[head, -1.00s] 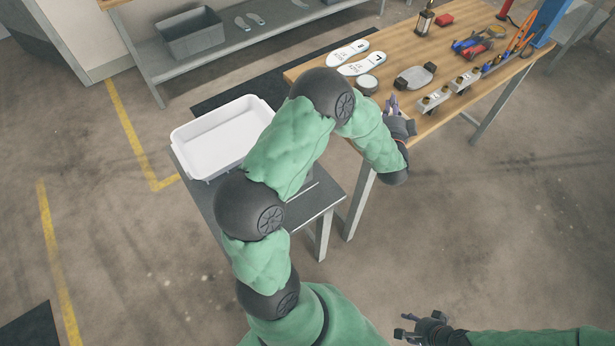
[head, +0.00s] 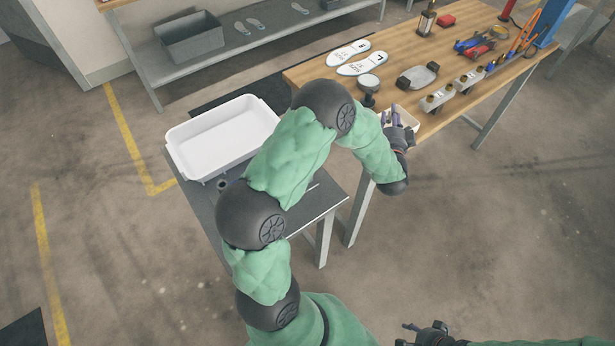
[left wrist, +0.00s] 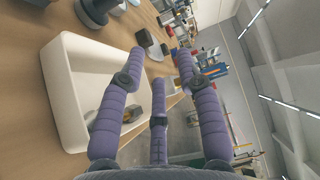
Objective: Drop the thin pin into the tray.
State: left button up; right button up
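The white tray (head: 225,138) stands on the dark side table (head: 318,205) at the left of the head view; its visible inside is empty. I cannot make out the thin pin for certain. A thin pale line (head: 308,190) lies on the side table, partly behind my left arm. My left gripper (head: 394,112) is over the near edge of the wooden bench, beside a small white box (left wrist: 68,92). My right gripper (head: 405,335) is low at the bottom edge, fingers apart, partly cut off.
The wooden bench (head: 455,55) holds white insoles (head: 362,64), a round-topped stand (head: 369,81), a grey metal piece (head: 418,76) and several tools. A dark cylinder (head: 222,184) stands near the tray. A shelf with a grey bin (head: 188,40) is behind.

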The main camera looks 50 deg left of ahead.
pick_arm(q)
jog(key=shift+s, duration=0.1)
jog(key=v, duration=1.2)
dwell(0.4)
jog(key=s+d+f+n+g+h, duration=0.25)
jog(key=d+f+h, duration=0.25)
jog(key=f, duration=0.6)
jog(key=s+d+f+n+g+h, duration=0.1)
jog(key=d+f+n+g+h, duration=0.15)
jog(key=d+f+h, duration=0.6)
jog(key=s+d+f+n+g+h, duration=0.1)
jog(key=s+d+f+n+g, duration=0.1)
jog(key=s+f, duration=0.4)
jog(key=s+d+f+n+g+h, duration=0.1)
jog(key=s+d+f+n+g, duration=0.2)
jog(key=s, duration=1)
notch_tip(320, 180, down, 3)
jog(key=n+g, duration=0.2)
jog(key=g, duration=0.1)
jog(key=shift+f, duration=0.25)
jog(key=shift+w, duration=0.1)
